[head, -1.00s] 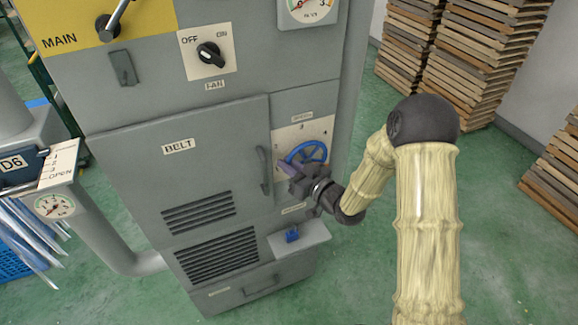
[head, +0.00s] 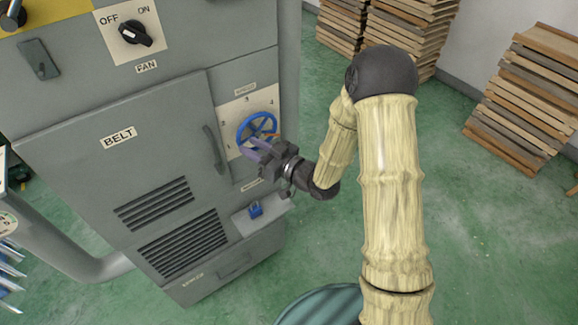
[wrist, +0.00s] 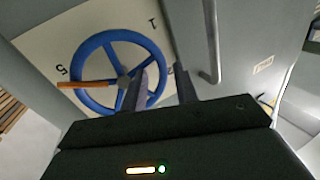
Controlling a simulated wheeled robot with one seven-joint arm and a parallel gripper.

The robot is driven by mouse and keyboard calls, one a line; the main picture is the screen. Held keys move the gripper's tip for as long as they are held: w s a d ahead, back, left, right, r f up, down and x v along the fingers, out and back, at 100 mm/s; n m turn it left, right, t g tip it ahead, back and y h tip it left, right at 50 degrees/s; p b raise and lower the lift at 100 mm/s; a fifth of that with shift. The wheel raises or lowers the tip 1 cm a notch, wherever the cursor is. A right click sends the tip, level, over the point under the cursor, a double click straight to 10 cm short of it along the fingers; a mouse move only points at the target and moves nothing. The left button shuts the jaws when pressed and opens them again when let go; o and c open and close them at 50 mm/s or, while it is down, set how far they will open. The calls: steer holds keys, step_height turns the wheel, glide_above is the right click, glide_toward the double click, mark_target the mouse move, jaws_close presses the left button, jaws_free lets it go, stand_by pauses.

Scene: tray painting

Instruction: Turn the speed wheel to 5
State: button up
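The blue speed wheel (head: 243,127) is on a pale dial plate (head: 232,112) on the grey cabinet. It fills the left of the wrist view (wrist: 88,48), where its orange pointer (wrist: 83,84) points left, just below the printed 5 (wrist: 62,71). A 1 shows at the wheel's upper right there. My gripper (head: 258,148) is at the wheel's lower edge. In the wrist view its fingers (wrist: 161,82) are apart, one overlapping the wheel and one right of it. I cannot tell whether they touch the rim.
A door handle (head: 214,150) is left of the wheel. A small shelf with a blue item (head: 255,209) is below my gripper. The FAN switch (head: 135,33) is above left.

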steer(key=b+v, duration=0.1)
steer(key=v, duration=1.1)
steer(key=shift+d, duration=0.15)
steer(key=w+d+r+m+g+h+p, duration=0.1)
steer(key=d+m+h+p, duration=0.15)
steer(key=d+h, duration=0.3)
steer(key=w+d+r+m+g+h+p, duration=0.1)
steer(key=d+r+h+p, duration=0.1)
steer(key=d+h+p, duration=0.3)
steer(key=s+d+r+m+g+h+p, duration=0.1)
steer(key=s+r+m+g+h, duration=0.1)
steer(key=s, duration=0.4)
steer(key=s+d+r+m+g+h+p, duration=0.1)
steer(key=s+r+m+g+h+p, duration=0.1)
steer(key=s+r+m+g, duration=0.2)
steer(key=s+r, duration=0.1)
steer(key=s, duration=0.2)
